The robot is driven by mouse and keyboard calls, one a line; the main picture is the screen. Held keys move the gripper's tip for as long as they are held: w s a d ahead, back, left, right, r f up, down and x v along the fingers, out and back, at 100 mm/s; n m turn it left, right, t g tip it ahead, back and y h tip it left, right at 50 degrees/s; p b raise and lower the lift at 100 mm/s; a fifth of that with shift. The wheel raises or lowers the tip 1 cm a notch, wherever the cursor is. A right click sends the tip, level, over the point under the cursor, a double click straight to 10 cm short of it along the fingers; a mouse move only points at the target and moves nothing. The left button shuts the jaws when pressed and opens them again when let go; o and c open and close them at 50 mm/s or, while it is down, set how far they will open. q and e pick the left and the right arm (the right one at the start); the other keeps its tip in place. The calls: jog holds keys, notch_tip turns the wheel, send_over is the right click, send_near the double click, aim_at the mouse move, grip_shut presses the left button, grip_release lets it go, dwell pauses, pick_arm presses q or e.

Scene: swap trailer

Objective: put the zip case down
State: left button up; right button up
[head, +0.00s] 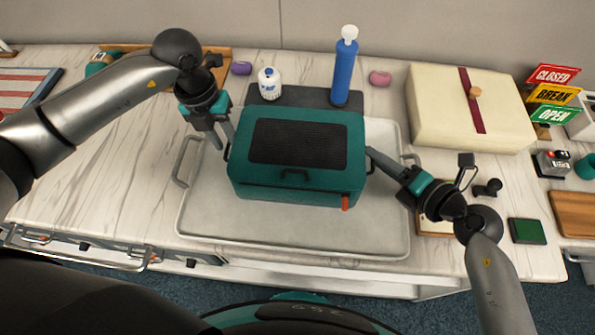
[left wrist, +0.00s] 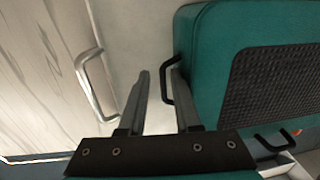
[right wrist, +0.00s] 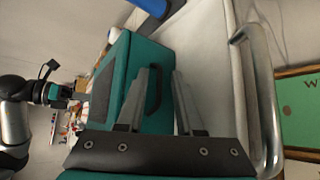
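The zip case (head: 260,183) is a teal box with a black textured top panel, a front handle and an orange-red tag at its lower front right. It sits upright over the grey tray (head: 290,229) and looks rested on it; its underside is hidden. My left gripper (head: 219,140) is at its left side handle (left wrist: 166,88). My right gripper (head: 372,157) is at its right side handle (right wrist: 157,88). In both wrist views the fingers (left wrist: 160,78) (right wrist: 167,72) stand apart with a gap, one finger on each side of the handle.
Behind the case stand a white bottle (head: 269,84) and a blue pump (head: 345,70) on a dark mat (head: 300,96). A cream box (head: 435,100) with a red band is at right. The marble counter (head: 100,190) is clear at left.

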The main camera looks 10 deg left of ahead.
pick_arm(q)
jog(key=shift+d, duration=0.25)
pick_arm(e)
jog(key=shift+a, duration=0.15)
pick_arm(q)
jog(key=shift+r, duration=0.3)
pick_arm(e)
jog(key=shift+s, duration=0.15)
pick_arm(q)
notch_tip(320, 180, up, 7)
jog(key=a, duration=0.1)
jog(key=shift+a+r, duration=0.15)
jog(key=shift+r, duration=0.05)
pick_arm(e)
jog(key=v, duration=1.2)
